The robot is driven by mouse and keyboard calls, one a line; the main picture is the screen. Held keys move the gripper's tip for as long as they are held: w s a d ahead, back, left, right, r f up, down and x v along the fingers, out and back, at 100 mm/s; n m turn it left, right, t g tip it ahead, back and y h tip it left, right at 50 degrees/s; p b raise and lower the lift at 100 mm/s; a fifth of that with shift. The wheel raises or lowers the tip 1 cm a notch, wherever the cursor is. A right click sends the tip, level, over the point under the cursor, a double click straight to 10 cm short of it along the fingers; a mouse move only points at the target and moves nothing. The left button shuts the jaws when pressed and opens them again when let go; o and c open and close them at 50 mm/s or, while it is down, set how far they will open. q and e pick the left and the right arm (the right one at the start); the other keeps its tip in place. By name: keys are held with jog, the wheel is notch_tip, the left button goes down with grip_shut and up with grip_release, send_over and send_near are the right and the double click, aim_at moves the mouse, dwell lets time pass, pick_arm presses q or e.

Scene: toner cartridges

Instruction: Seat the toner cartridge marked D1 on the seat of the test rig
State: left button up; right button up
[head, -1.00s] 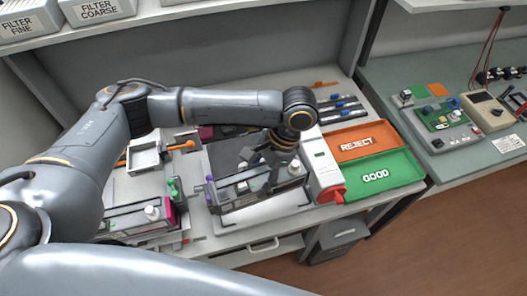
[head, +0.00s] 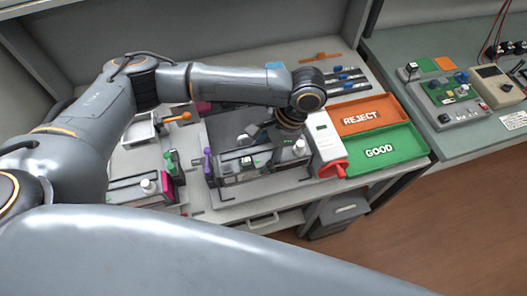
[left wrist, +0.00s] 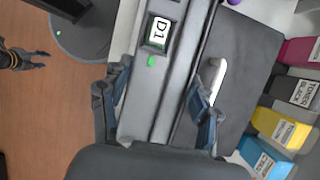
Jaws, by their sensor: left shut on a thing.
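The toner cartridge marked D1 (left wrist: 152,75) is a long grey bar with a white label and a green dot in the left wrist view. My left gripper (left wrist: 158,112) is shut on it, one finger on each long side. In the head view the left gripper (head: 277,143) is over the test rig, which has a purple lever (head: 208,164) at its left end. The cartridge is partly hidden there, and I cannot tell whether it touches the seat. My right gripper (left wrist: 30,59) appears small and dark at the left of the left wrist view; its opening is unclear.
A second fixture with a green lever (head: 171,162) stands to the left. A white device with a red end (head: 327,150) stands close right, before the orange REJECT tray (head: 362,115) and green GOOD tray (head: 380,150). Toner boxes (left wrist: 282,128) stand in a row.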

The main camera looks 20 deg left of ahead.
pick_arm(q)
jog(key=shift+f+b, duration=1.6)
jog(key=shift+b, duration=0.35)
jog(key=shift+f, duration=1.2)
jog(key=shift+s+p, duration=0.1)
jog(key=shift+p, duration=0.25)
jog(key=shift+f+p, duration=0.35)
jog(key=shift+f, duration=0.05)
jog(key=shift+p, duration=0.55)
